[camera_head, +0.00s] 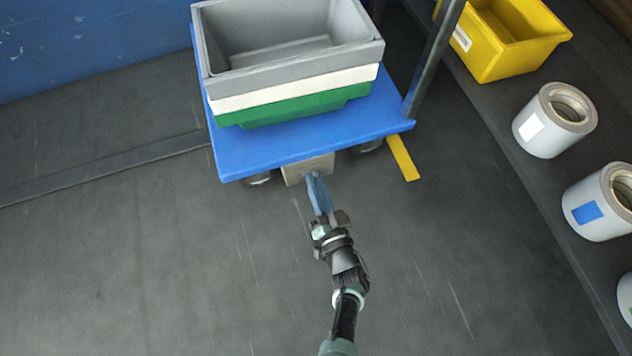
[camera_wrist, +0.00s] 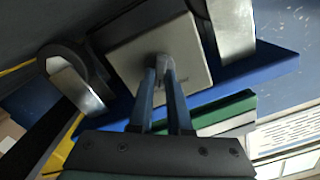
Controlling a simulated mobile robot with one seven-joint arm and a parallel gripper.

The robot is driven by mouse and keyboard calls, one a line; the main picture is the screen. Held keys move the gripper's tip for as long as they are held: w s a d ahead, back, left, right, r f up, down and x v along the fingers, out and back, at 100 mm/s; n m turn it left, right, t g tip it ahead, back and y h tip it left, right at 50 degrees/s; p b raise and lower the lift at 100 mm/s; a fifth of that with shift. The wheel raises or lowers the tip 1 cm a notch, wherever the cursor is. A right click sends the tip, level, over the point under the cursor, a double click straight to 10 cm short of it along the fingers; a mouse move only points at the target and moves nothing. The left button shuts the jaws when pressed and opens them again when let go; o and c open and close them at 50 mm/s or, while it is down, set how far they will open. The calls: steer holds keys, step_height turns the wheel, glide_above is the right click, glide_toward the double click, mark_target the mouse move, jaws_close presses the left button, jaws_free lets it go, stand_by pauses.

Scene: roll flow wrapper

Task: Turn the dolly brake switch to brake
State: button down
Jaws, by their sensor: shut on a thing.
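The blue dolly (camera_head: 290,142) stands on the dark floor with stacked bins on it. A beige switch plate (camera_head: 308,169) hangs under its front edge; it also shows in the wrist view (camera_wrist: 135,50). My gripper (camera_head: 315,182) reaches up to this plate from the front. In the wrist view, the two blue fingers (camera_wrist: 163,75) are shut on a small grey brake switch (camera_wrist: 165,64) at the middle of the plate. The fingertips hide part of the switch, and I cannot read its position or any marking.
Grey, white and green bins (camera_head: 290,80) are stacked on the dolly. Metal caster brackets (camera_wrist: 85,90) flank the plate. A dark shelf (camera_head: 535,210) at right holds a yellow bin (camera_head: 505,45) and white rolls (camera_head: 550,125). The floor at left front is clear.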

steer(key=shift+s, duration=0.1)
steer(key=c, duration=0.9)
jaws_free()
steer(key=shift+o, duration=0.2)
steer(key=p+v, duration=0.3)
steer(key=v, duration=1)
steer(key=shift+p, duration=0.3)
